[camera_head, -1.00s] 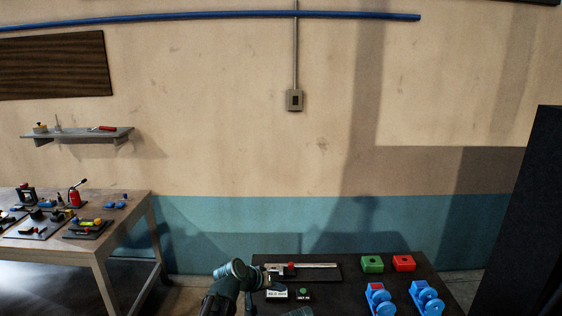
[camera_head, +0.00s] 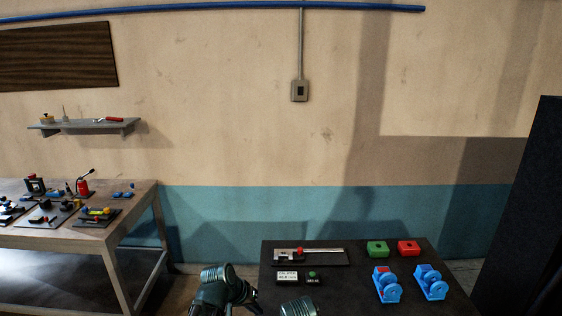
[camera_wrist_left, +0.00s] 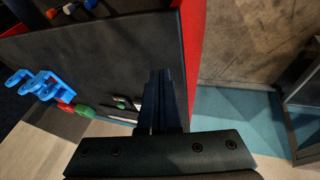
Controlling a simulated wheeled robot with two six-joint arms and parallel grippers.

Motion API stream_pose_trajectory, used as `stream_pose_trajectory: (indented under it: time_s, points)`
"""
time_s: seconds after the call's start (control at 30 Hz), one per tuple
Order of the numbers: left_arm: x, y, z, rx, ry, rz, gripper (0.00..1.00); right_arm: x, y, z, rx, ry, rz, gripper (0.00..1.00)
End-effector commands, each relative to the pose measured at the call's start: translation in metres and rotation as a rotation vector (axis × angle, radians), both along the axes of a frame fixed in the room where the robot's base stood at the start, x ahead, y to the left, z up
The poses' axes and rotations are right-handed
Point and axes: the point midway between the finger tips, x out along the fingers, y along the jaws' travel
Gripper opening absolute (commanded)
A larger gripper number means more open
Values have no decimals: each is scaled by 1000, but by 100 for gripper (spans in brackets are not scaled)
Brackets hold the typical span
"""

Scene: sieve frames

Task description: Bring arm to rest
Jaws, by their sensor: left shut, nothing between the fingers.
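My left arm shows at the bottom of the head view, beside the left edge of the dark table (camera_head: 345,285); its fingers cannot be made out there. In the left wrist view my left gripper (camera_wrist_left: 163,80) is shut and empty, with the dark panel of a table behind it. The table holds a caliper (camera_head: 325,251) on a black tray, a small display (camera_head: 288,278), a green button (camera_head: 312,275), a green block (camera_head: 377,248), a red block (camera_head: 408,247) and two blue clamp-like parts (camera_head: 387,286) (camera_head: 431,283). My right gripper is out of view.
A wooden workbench (camera_head: 60,236) with tools stands at the left. A wall shelf (camera_head: 85,126) hangs above it. A tall dark panel (camera_head: 525,210) stands at the right. Floor shows between bench and table.

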Motion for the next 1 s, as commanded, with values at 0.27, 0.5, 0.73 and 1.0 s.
stream_pose_trajectory:
  time_s: [0.27, 0.5, 0.73, 1.0]
  points:
    - [-72, 58, -19, 197, 158, 38, 0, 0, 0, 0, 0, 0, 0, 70]
    - [-122, 86, -45, 351, 280, 55, 0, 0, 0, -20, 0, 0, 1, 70]
    - [-139, 44, -92, 401, 297, -63, 0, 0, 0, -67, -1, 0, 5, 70]
    - [-167, -1, -144, 472, 316, -203, 0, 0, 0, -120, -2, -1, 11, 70]
